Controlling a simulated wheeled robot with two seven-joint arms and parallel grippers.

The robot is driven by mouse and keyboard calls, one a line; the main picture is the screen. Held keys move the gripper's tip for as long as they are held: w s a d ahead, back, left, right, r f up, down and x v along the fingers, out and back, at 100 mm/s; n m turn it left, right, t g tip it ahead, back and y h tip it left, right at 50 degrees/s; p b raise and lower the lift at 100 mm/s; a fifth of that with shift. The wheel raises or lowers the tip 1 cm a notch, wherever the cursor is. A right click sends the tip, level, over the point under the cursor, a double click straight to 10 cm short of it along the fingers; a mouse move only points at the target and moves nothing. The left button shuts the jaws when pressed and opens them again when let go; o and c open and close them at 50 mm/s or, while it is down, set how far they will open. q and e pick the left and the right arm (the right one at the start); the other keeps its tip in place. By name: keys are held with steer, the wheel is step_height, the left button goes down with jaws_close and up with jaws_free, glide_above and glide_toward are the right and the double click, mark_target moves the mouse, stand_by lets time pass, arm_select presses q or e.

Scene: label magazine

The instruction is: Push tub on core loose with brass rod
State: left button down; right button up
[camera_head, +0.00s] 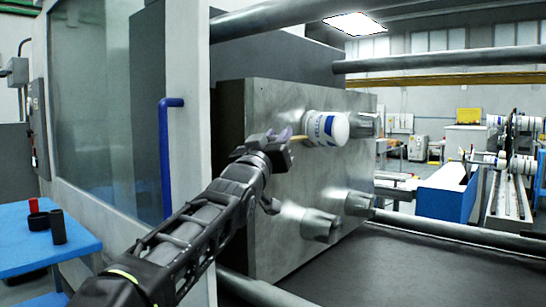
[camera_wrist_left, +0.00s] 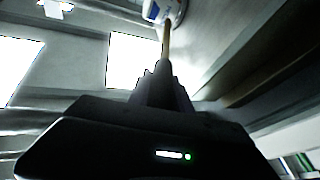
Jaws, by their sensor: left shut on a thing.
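A white tub with blue print (camera_head: 325,129) sits on a metal core on the upper part of the upright grey mould plate. The core inside it is hidden. The tub also shows at the top of the left wrist view (camera_wrist_left: 160,10). My left gripper (camera_head: 284,140) is left of the tub, shut on the brass rod (camera_head: 300,138). The rod points at the tub in the left wrist view (camera_wrist_left: 166,42). Its tip ends at the tub's edge nearest the gripper; whether they touch I cannot tell. My right gripper is out of view.
Bare metal cores (camera_head: 321,225) stick out below the tub and beside it (camera_head: 364,125). Tie bars (camera_head: 440,62) run above and below the mould plate (camera_head: 262,240). A blue table (camera_head: 35,248) with dark cups stands at left, near the blue door handle (camera_head: 166,155).

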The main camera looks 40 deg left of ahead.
arm_select(q)
steer(key=shift+s+a+r+y, duration=0.1)
steer(key=shift+s+r+y, duration=0.2)
steer(key=shift+s, duration=0.2)
steer(key=shift+s+r, duration=0.15)
steer(key=shift+r, duration=0.15)
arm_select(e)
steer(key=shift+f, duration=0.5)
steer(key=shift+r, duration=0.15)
